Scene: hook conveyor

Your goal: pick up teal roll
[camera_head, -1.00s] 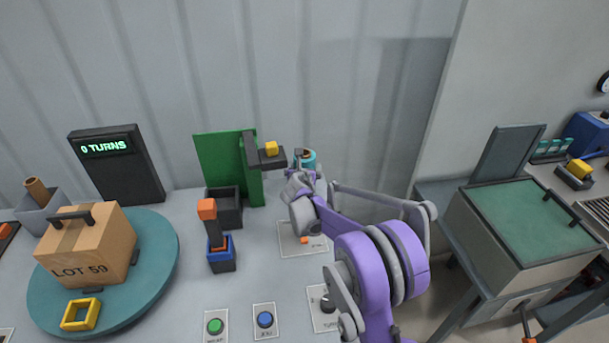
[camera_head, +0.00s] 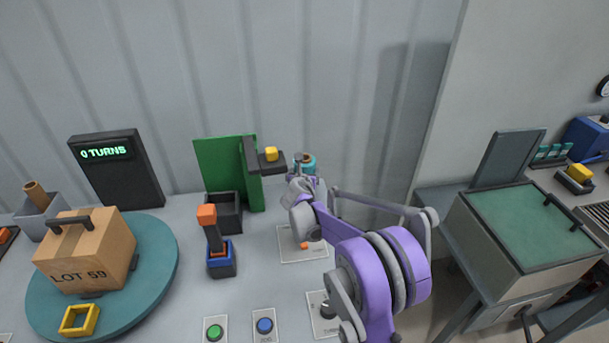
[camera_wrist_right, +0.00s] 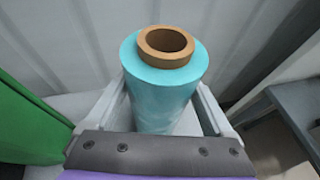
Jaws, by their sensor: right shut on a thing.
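The teal roll (camera_head: 309,161) stands behind my right gripper in the head view, largely hidden by it. In the right wrist view the teal roll (camera_wrist_right: 160,95) shows a brown hollow core at its top end. My right gripper (camera_wrist_right: 163,112) has one finger on each side of the roll and is shut on it. In the head view my right gripper (camera_head: 305,183) is mostly hidden by its own wrist. I cannot tell whether the roll is clear of the table. My left gripper is not in view.
A green panel (camera_head: 218,165) and a dark bracket with a yellow block (camera_head: 271,153) stand just left of the roll. An orange-topped lever (camera_head: 208,215) is nearer. A carton (camera_head: 85,250) sits on the teal turntable (camera_head: 150,270). A grey wall is behind.

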